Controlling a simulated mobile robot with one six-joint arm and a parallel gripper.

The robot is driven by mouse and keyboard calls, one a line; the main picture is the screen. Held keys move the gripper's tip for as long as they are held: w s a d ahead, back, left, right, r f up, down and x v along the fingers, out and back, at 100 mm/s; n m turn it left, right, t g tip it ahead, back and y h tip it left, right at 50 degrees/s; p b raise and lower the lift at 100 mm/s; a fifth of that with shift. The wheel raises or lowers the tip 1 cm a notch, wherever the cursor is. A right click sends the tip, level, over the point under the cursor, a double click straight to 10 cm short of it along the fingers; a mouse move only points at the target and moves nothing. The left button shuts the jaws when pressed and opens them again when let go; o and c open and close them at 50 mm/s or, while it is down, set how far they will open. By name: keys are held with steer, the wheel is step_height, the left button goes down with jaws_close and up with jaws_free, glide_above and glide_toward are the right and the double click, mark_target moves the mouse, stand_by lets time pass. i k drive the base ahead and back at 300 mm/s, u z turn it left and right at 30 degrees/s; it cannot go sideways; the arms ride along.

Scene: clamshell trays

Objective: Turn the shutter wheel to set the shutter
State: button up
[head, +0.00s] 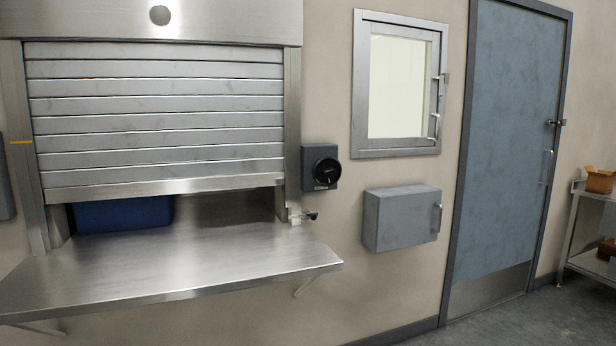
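The slatted metal shutter (155,115) hangs in a steel frame on the wall at the left. Its bottom bar (165,188) is a little above the steel counter, leaving a low gap. A short yellow mark (21,142) is on the left frame post, well above the bottom bar. The shutter wheel (326,171) is a round black knob on a dark grey box, just right of the shutter frame. Nothing touches the wheel. My gripper is not in view.
The steel counter (180,265) juts out below the shutter, with a blue bin (125,214) behind the gap. A small latch (303,216) sits by the right post. Right are a framed window (400,85), a grey wall box (400,220), a blue-grey door (510,140) and a shelf with cardboard boxes (600,180).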

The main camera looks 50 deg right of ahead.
mark_target(326, 171)
steer(key=u, duration=0.65)
steer(key=k, duration=1.65)
steer(key=z, duration=0.9)
steer(key=i, duration=0.95)
steer(key=u, duration=0.05)
